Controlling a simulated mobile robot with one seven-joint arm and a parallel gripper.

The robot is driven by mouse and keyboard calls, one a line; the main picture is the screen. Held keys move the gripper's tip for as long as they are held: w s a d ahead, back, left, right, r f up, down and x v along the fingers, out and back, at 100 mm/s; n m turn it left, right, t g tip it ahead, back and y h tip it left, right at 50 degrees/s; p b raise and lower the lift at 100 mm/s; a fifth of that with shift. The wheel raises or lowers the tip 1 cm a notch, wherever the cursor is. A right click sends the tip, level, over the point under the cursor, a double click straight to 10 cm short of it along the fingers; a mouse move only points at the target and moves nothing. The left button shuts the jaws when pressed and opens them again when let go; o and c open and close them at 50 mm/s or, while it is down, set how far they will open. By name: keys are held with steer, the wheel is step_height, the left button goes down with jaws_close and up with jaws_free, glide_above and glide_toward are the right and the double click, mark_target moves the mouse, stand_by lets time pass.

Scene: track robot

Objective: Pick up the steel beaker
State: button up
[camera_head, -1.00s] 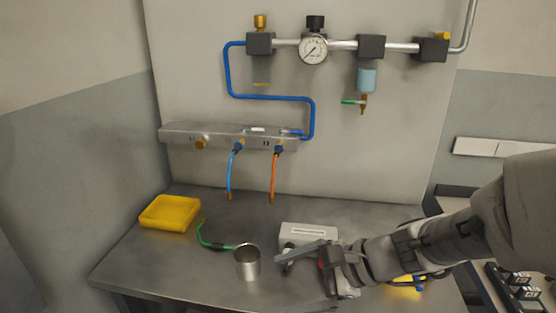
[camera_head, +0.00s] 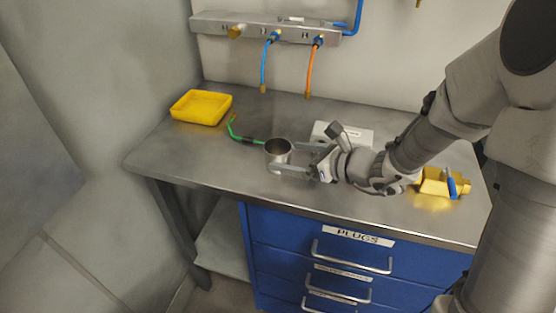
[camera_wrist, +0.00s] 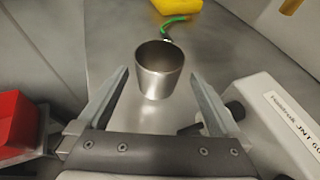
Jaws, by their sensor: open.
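The steel beaker (camera_head: 279,153) stands upright on the grey bench top, left of my gripper in the head view. In the wrist view the beaker (camera_wrist: 159,71) shows its open top and lies ahead, between the lines of my two fingers. My gripper (camera_wrist: 158,92) is open and empty, with one finger at each side of the picture. In the head view my gripper (camera_head: 291,159) points left, with its fingertips close beside the beaker. I cannot tell whether the fingers touch it.
A green hose (camera_head: 240,133) lies just behind the beaker. A yellow tray (camera_head: 201,107) stands at the back left. A white labelled box (camera_head: 353,133) stands behind my gripper. A yellow-gold item (camera_head: 437,184) with a blue part is at the right. Blue drawers (camera_head: 345,262) are below.

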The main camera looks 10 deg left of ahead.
steer(key=b+x, duration=0.1)
steer(key=x, duration=0.6)
steer(key=shift+w+a+f, duration=0.1)
steer(key=shift+w+a, duration=0.05)
steer(key=shift+a, duration=0.2)
steer(key=c, duration=1.3)
